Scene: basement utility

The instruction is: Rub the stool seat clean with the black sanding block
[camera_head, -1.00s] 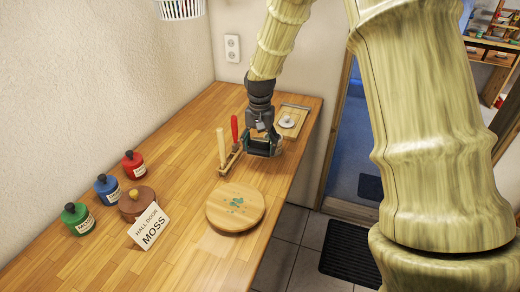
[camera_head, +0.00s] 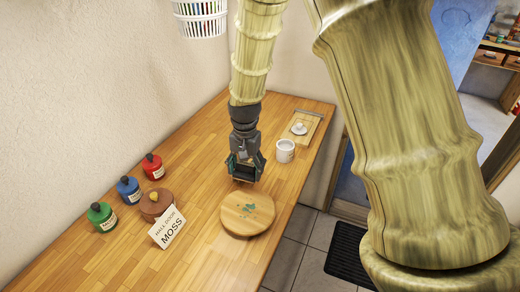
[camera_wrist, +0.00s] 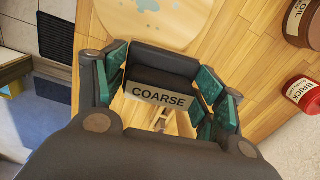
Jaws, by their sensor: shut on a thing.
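The stool seat is a round pale wooden disc (camera_head: 236,226) lying on the bench, with teal smears (camera_head: 249,210) on its top. Its edge also shows at the top of the wrist view (camera_wrist: 185,35). My gripper (camera_head: 245,177) is just behind the seat in the head view, over the bench. It is shut on the black sanding block (camera_wrist: 165,62), whose pale label reads COARSE. The block sits between the teal finger pads. I see no clear contact between block and seat.
A white mug (camera_head: 285,151) and a small board (camera_head: 301,126) stand behind. Green (camera_head: 101,216), blue (camera_head: 129,190) and red (camera_head: 152,166) jars, a brown pot (camera_head: 153,207) and a MOSS sign (camera_head: 168,228) are left. Wooden handles (camera_wrist: 170,122) show below the block. The bench edge is right.

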